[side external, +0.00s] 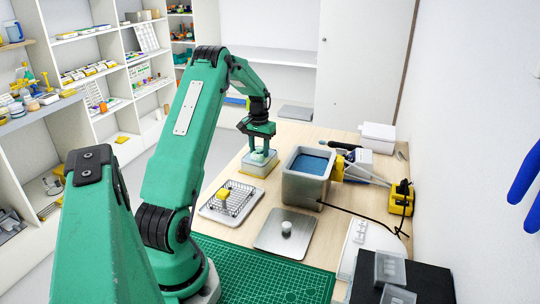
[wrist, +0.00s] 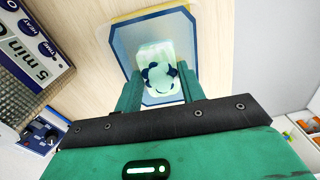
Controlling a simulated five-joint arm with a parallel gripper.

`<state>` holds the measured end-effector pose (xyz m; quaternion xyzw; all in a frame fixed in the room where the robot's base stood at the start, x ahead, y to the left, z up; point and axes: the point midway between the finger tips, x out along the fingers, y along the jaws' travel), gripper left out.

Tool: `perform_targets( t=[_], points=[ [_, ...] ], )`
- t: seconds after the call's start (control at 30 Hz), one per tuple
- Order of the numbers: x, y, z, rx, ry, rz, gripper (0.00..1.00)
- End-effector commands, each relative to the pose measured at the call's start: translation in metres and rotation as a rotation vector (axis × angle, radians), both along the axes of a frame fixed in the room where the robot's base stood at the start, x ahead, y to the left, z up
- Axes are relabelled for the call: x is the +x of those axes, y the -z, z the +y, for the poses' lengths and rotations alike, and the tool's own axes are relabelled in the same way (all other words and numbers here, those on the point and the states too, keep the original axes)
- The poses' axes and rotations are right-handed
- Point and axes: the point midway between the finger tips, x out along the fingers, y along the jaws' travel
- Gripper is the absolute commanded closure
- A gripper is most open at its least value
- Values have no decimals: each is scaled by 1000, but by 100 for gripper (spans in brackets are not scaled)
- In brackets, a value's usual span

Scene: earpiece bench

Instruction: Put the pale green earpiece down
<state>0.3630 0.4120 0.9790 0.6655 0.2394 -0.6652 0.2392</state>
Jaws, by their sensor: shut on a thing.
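My gripper (side external: 262,143) points down over a low pale block with a yellowish base (side external: 258,170) on the wooden bench. The pale green earpiece (side external: 258,155) is between its fingers, close over the block's top. In the wrist view, my gripper (wrist: 158,82) is shut on the pale green earpiece (wrist: 155,58), which has dark teal patches. Behind it lies a pale surface with a dark blue border (wrist: 125,40). I cannot tell whether the earpiece touches what is below; my fingers hide part of it.
A grey tank with blue liquid (side external: 309,164) stands just right of my gripper. A wire basket (side external: 236,197) on a tray and a metal lid (side external: 287,243) lie nearer the camera. A yellow device (side external: 402,198) trails a black cable. A "5 min" panel (wrist: 32,45) shows at left in the wrist view.

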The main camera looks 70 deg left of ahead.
Motion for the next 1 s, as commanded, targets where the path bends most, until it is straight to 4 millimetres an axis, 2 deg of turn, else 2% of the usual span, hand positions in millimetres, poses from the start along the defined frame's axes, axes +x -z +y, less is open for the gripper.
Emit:
perform_targets(
  t=[0.23,0.7,0.73,0.77,1.0],
  points=[
    [0,25,0,-1,0,2,84],
    [0,29,0,0,0,0,84],
    [0,30,0,0,0,0,59],
    [0,30,0,0,0,0,53],
    [0,29,0,0,0,0,52]
  ],
)
